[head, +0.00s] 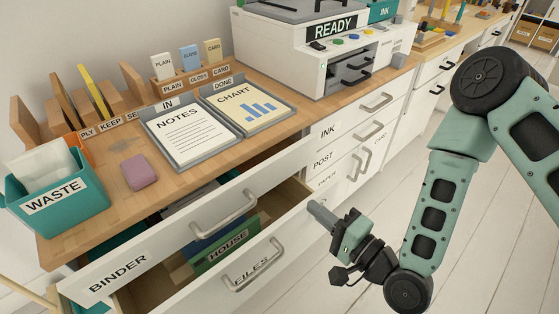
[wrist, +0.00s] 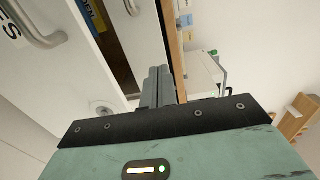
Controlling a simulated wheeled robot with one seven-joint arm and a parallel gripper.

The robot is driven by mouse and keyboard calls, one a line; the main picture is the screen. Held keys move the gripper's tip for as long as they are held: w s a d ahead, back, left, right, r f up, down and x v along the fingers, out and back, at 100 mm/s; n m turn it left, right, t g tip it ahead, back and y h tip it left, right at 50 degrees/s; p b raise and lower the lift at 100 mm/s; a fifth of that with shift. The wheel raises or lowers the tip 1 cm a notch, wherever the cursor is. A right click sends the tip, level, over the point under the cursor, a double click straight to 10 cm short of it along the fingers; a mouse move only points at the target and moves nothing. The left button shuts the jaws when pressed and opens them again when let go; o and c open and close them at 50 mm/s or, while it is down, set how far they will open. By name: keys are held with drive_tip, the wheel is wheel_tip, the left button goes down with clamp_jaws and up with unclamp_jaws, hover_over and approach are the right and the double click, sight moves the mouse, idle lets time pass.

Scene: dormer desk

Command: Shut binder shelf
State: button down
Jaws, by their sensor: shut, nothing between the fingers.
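The binder shelf is a white drawer front labelled BINDER (head: 118,273) with a grey handle (head: 223,213). It stands out from the desk, with a dark gap and contents showing behind it. Below it, the FILES drawer (head: 290,240) is also pulled out, with a green HOUSE folder (head: 226,247) inside. My gripper (head: 314,206) is shut and empty, close to the right end of the FILES front; I cannot tell whether it touches. In the wrist view its shut fingers (wrist: 158,84) point toward the open drawer space, right of a white front with a handle (wrist: 38,25).
The wooden desktop (head: 255,125) holds a teal WASTE bin (head: 55,196), a pink block (head: 139,171), NOTES and CHART trays (head: 180,164), and a printer (head: 290,55). Other drawers (head: 340,160) to the right look shut. The pale plank floor (head: 480,240) is clear around my arm.

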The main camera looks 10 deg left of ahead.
sight(266, 168)
drive_tip(key=x, duration=1.3)
drive_tip(key=shift+r, duration=0.1)
drive_tip(key=shift+w+a, duration=0.3)
drive_tip(key=b+x, duration=0.1)
drive_tip(key=x, duration=0.3)
drive_tip(key=shift+w+a+r, duration=0.1)
drive_tip(key=shift+w+a, duration=0.1)
drive_tip(key=shift+w, duration=0.05)
drive_tip(key=shift+s, duration=0.1)
